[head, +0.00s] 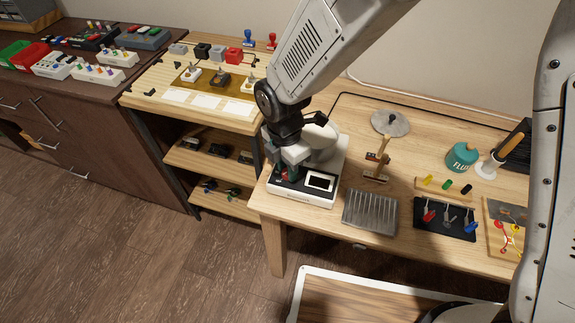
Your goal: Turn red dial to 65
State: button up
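A white device (322,193) with a dark front panel and a small display (320,182) stands at the left end of the wooden workbench. My gripper (289,170) is down over the left part of this panel, pointing downward. A small bit of red shows at the gripper's fingertips, on the panel. I cannot tell whether it is the red dial, whose shape and setting are hidden or too small to read. The fingers overlap the panel, so I cannot tell whether they touch or grip anything.
A ribbed metal tray (370,212), a wooden stand (377,162), a grey disc (390,123) and a teal flux jar (461,157) are on the workbench (345,115). A shelf unit (212,172) stands left of it. Floor is open in front left.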

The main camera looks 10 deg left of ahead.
jog(key=shift+c, duration=1)
jog(key=shift+m, duration=0.3)
jog(key=m, duration=0.9)
jog(key=shift+m+y, duration=0.3)
jog(key=shift+m, duration=0.1)
jog(key=m, duration=0.3)
jog(key=shift+d+m, duration=0.1)
jog(key=shift+m, duration=0.2)
jog(key=m, duration=0.5)
jog(key=shift+y, duration=0.3)
jog(key=shift+m, duration=2.4)
